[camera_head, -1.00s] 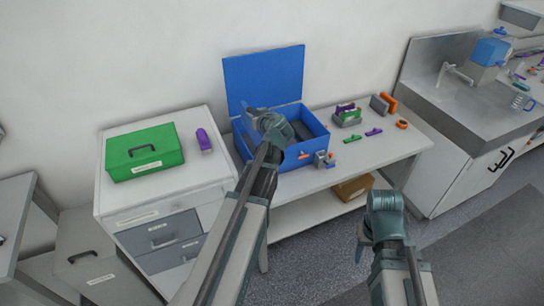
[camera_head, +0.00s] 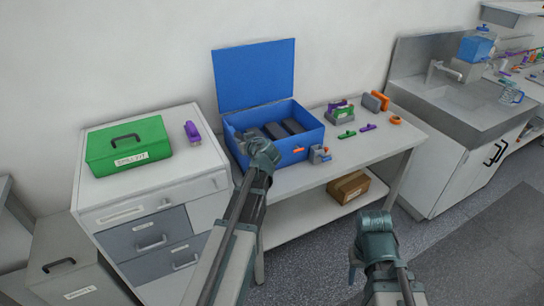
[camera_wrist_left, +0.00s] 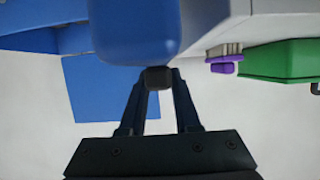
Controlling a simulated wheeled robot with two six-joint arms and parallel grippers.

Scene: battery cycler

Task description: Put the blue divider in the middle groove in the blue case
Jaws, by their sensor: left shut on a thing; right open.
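The blue case (camera_head: 290,148) stands open on the work table with its lid (camera_head: 256,74) raised, and dark dividing shapes show inside. My left gripper (camera_head: 250,146) is at the left front part of the case. In the left wrist view my left gripper (camera_wrist_left: 158,80) is shut on the blue divider (camera_wrist_left: 135,30), a rounded blue panel close to the camera. In the head view the divider is mostly hidden by my gripper, so I cannot tell whether it touches a groove. My right gripper (camera_head: 354,266) is open and empty in front of the table.
A green case (camera_head: 128,150) and a purple item (camera_head: 192,132) sit on the drawer cabinet at left. Small grey, orange, green and purple parts (camera_head: 340,113) lie right of the blue case. A cardboard box (camera_head: 348,187) is on the lower shelf.

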